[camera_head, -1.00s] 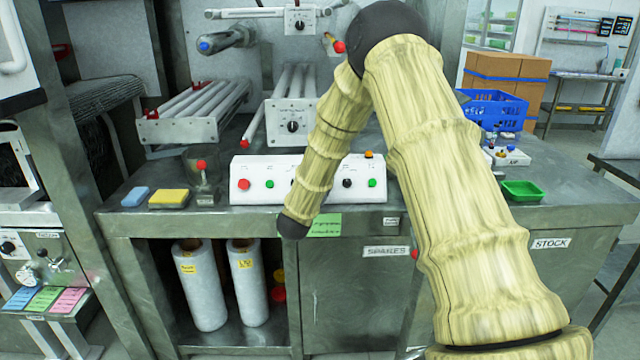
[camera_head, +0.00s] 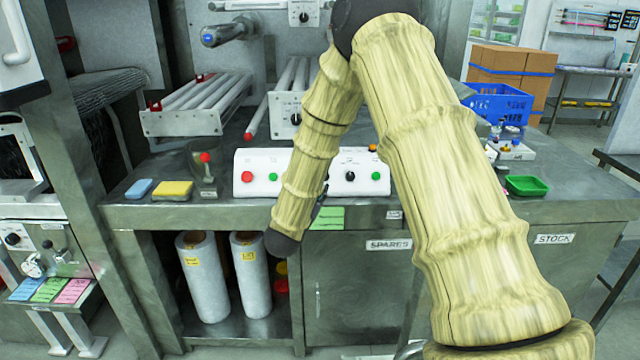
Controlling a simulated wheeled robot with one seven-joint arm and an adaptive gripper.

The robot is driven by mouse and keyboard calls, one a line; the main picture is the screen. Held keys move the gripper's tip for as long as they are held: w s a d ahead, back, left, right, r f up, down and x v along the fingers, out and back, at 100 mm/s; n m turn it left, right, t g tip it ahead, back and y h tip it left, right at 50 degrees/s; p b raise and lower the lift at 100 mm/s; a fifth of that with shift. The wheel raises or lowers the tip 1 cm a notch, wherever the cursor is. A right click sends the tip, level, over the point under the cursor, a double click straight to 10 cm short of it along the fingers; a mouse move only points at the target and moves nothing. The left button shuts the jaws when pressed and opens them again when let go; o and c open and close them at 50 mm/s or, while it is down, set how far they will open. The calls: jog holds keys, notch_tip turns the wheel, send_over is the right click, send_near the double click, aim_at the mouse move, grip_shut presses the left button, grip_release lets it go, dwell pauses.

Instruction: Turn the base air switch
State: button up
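A white control box (camera_head: 262,160) stands on the steel bench, with red and green buttons and a black knob (camera_head: 350,176) on its front. My arm hides the middle of the box. Another black knob (camera_head: 295,119) sits on a white plate behind it, partly covered by my arm, and one more dial (camera_head: 304,17) is at the top. I cannot tell which one is the base air switch. A small dark part, perhaps of my gripper (camera_head: 319,203), shows beside my arm in front of the bench edge. The rest of the gripper is hidden.
On the bench are a blue sponge (camera_head: 139,188), a yellow sponge (camera_head: 173,190), a red-topped lever (camera_head: 206,170) and a green tray (camera_head: 526,186). A blue crate (camera_head: 500,103) stands at the right. White rolls (camera_head: 250,275) stand on the shelf below.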

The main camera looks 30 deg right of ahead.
jog(key=v, duration=0.3)
jog(key=shift+s+a, duration=0.15)
jog(key=shift+f, duration=0.1)
dwell(0.4)
jog(key=s+a+f+n+g+y+p, duration=0.1)
jog(key=s+a+f+n+y, duration=0.3)
jog(key=f, duration=0.4)
jog(key=s+a+f+n+g+y+p, duration=0.15)
jog(key=s+a+f, duration=0.3)
jog(key=f, duration=0.45)
jog(key=s+a+f+n+y+p, duration=0.1)
jog(key=s+a+f+n+y, duration=0.3)
jog(key=f, duration=0.4)
jog(key=s+a+f+n+g+y+p, duration=0.1)
jog(key=s+a+f+g, duration=0.1)
jog(key=s, duration=0.9)
jog(key=s+a+f+n+g+y, duration=0.2)
jog(key=s+f+g, duration=0.2)
jog(key=s, duration=0.6)
jog(key=s+a+f+n+g+y+p, duration=0.1)
jog(key=s+f, duration=0.4)
jog(key=s, duration=0.6)
jog(key=shift+s+a+n+g+p, duration=0.35)
jog(key=shift+a+n+g, duration=0.2)
jog(key=shift+a+g, duration=0.45)
jog(key=shift+w, duration=0.15)
